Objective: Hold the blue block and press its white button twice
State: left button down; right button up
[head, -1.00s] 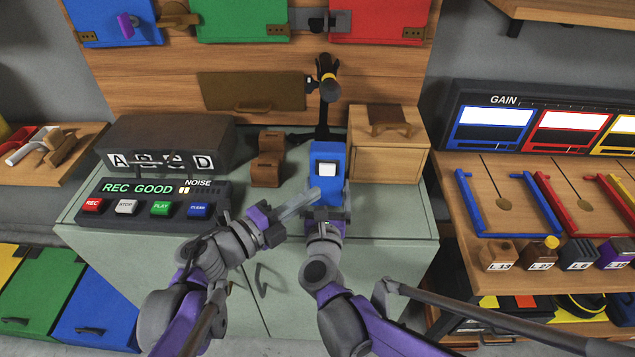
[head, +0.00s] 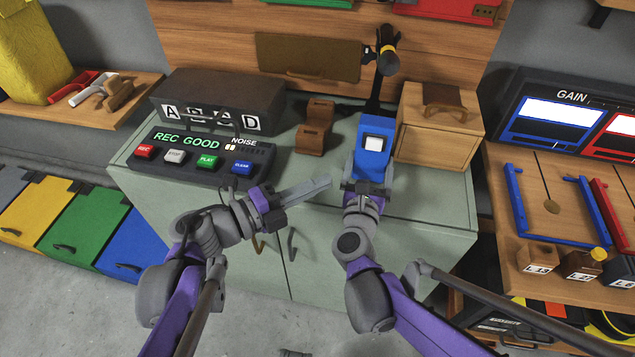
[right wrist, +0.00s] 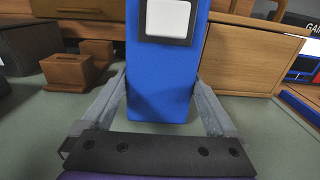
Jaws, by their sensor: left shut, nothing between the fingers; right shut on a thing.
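The blue block (head: 370,166) stands upright at the counter, with its square white button (head: 373,143) on the side facing me. My right gripper (head: 367,184) is shut on the lower part of the block. In the right wrist view the block (right wrist: 160,80) sits between the two fingers, with the white button (right wrist: 168,17) near the top edge. I cannot tell whether the block touches the counter. My left gripper (head: 328,184) is shut and empty. Its tip is left of the block and lower in the head view, apart from the button.
The green-grey counter (head: 430,205) also holds a recorder panel (head: 205,158) on the left, a small brown wooden piece (head: 313,135) and a wooden box (head: 436,135) behind right. A black stand (head: 378,85) rises behind the block. A GAIN panel (head: 560,115) stands at right.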

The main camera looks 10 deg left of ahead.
jog(key=o, duration=0.7)
jog(key=shift+o, duration=0.2)
